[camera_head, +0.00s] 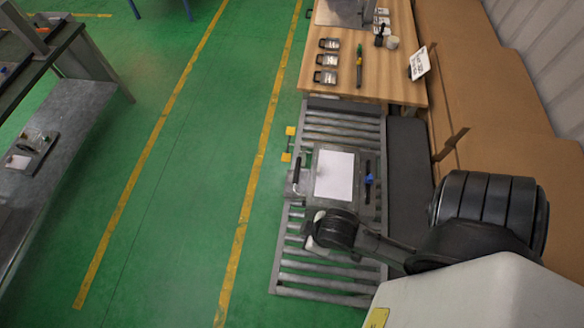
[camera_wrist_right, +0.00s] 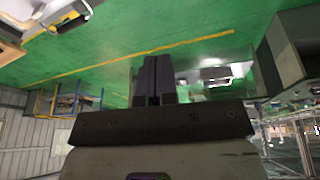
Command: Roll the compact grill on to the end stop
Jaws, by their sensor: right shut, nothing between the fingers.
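The compact grill (camera_head: 334,176) lies flat on the roller conveyor (camera_head: 320,280), a grey box with a white top, a dark handle on its left side and a blue knob on its right. Rollers show beyond it and on the near side. I cannot make out a distinct end stop; the conveyor's far end meets a wooden table (camera_head: 395,88). My right arm reaches over the grill's near edge in the head view, its fingertips hidden there. In the right wrist view, my right gripper (camera_wrist_right: 153,80) is shut and empty. My left gripper is not in view.
The wooden table holds several metal pieces (camera_head: 327,60), a green-and-black tool (camera_head: 359,65) and a white sign (camera_head: 419,64). A grey bench (camera_head: 60,120) stands far left.

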